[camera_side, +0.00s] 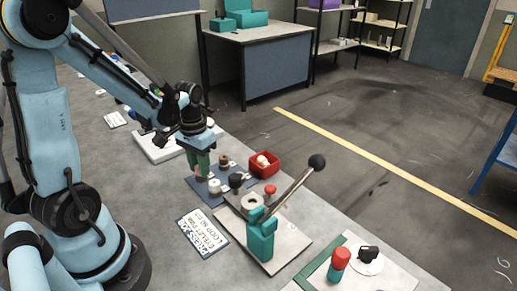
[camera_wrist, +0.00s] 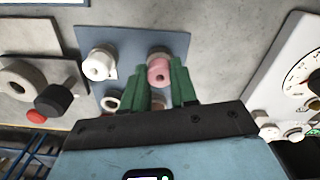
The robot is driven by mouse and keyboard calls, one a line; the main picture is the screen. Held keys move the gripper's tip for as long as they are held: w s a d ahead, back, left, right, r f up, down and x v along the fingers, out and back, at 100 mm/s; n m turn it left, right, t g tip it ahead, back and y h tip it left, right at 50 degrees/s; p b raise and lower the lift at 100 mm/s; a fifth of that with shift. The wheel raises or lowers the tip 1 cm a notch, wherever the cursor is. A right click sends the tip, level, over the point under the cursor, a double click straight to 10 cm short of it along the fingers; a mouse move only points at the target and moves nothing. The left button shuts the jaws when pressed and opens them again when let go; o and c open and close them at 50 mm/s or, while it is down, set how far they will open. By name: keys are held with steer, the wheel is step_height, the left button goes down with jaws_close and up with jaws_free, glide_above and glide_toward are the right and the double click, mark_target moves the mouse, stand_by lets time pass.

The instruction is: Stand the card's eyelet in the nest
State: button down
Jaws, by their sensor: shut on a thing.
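My gripper (camera_wrist: 160,75) has green fingers shut on a pink eyelet (camera_wrist: 159,70) over the blue board. It also shows in the side view (camera_side: 201,172), pointing down. Whether the eyelet touches the board I cannot tell. A white eyelet (camera_wrist: 98,65) stands to its left in the wrist view, and two brownish ones (camera_wrist: 110,103) are partly hidden behind the fingers. The written card (camera_side: 203,232) lies flat in front of the board; its lettering is too small and turned to read fully. The pale ring-shaped nest (camera_side: 252,202) sits at the teal lever press, with no eyelet visible in it.
The press (camera_side: 262,235) has a long raised lever with a black knob (camera_side: 317,161), right of the board (camera_side: 207,190). A red bin (camera_side: 264,164) stands behind the board. A red-topped thing (camera_side: 339,262) stands at the front right. A white dial plate (camera_wrist: 292,75) lies right of the board.

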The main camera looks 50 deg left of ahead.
steer(key=shift+r, duration=0.4)
steer(key=shift+r, duration=1.2)
steer(key=shift+r, duration=0.6)
step_height(320, 180, up, 13)
steer(key=w+d+m, duration=0.3)
steer(key=d+m, duration=0.3)
steer(key=d, duration=1.2)
steer(key=shift+f, duration=6.3)
steer(key=shift+f, duration=1.1)
